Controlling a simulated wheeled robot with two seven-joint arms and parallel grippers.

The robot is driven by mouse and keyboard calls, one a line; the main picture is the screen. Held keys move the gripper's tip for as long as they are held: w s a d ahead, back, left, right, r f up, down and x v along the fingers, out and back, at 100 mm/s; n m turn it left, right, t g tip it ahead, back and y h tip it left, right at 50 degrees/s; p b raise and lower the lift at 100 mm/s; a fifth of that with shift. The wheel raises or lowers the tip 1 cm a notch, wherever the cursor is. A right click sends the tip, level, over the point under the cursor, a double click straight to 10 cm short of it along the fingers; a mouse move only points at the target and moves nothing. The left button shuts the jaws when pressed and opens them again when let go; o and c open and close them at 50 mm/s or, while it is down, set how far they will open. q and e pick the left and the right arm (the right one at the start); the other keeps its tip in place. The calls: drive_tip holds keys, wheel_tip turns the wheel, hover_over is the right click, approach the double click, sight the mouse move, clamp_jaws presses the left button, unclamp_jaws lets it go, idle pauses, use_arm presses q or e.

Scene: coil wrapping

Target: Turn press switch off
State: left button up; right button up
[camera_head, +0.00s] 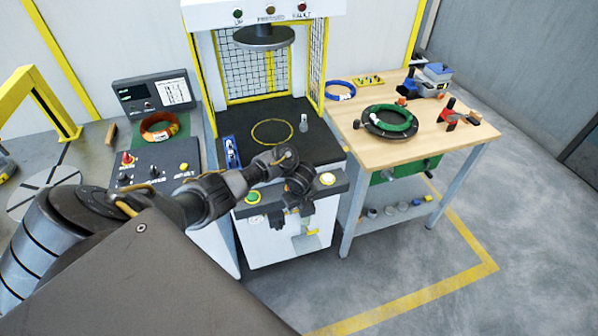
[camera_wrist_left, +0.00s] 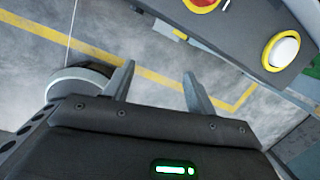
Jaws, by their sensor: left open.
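The press (camera_head: 266,12) is a white machine with yellow edges, a round dark platen (camera_head: 263,36) and a dark bed. Its front panel has a green button (camera_head: 253,196) on the left and a pale, yellow-ringed button (camera_head: 328,179) on the right, also in the left wrist view (camera_wrist_left: 282,50). A red button (camera_wrist_left: 205,3) shows there too; my arm hides it in the head view. A small yellow handle (camera_head: 312,232) sits lower on the cabinet; I cannot tell whether it is the switch. My left gripper (camera_head: 291,213) is open and empty before the panel; its fingers also show close (camera_wrist_left: 160,85).
A wooden bench (camera_head: 415,150) at right carries a green coil (camera_head: 389,119), a blue coil (camera_head: 340,91) and tools. Floor in front of the bench is clear.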

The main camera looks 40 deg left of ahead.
use_arm(q)
drive_tip(key=s+d+f+n+h+b, duration=0.1)
drive_tip(key=s+d+f+n+b, duration=0.1)
drive_tip(key=f, duration=0.5)
drive_tip(key=s+d+f+n+h+b, duration=0.1)
drive_tip(key=s+d+f+n+b, duration=0.1)
drive_tip(key=s+f, duration=0.3)
drive_tip(key=s+d+f+n+h+b, duration=0.1)
drive_tip(key=s+d+f+n+b, duration=0.1)
drive_tip(key=f, duration=0.8)
drive_tip(key=shift+s+d+f+n+g, duration=0.35)
drive_tip(key=shift+s+d+n, duration=0.35)
drive_tip(key=shift+s+d, duration=0.4)
drive_tip(key=shift+w+d, duration=0.1)
drive_tip(key=shift+w, duration=0.05)
drive_tip(key=s+a+f+n+t+b, duration=0.1)
drive_tip(key=s+f+n+t+b, duration=0.15)
drive_tip(key=s+f+n, duration=0.7)
drive_tip(key=s+d+f+n+g, duration=0.1)
drive_tip(key=s+f, duration=0.3)
drive_tip(key=s, duration=0.9)
drive_tip(key=s+d+f+n+g+y, duration=0.1)
drive_tip(key=s+f, duration=0.4)
drive_tip(key=s, duration=0.9)
drive_tip(key=shift+d+n, duration=0.4)
drive_tip(key=shift+n, duration=0.05)
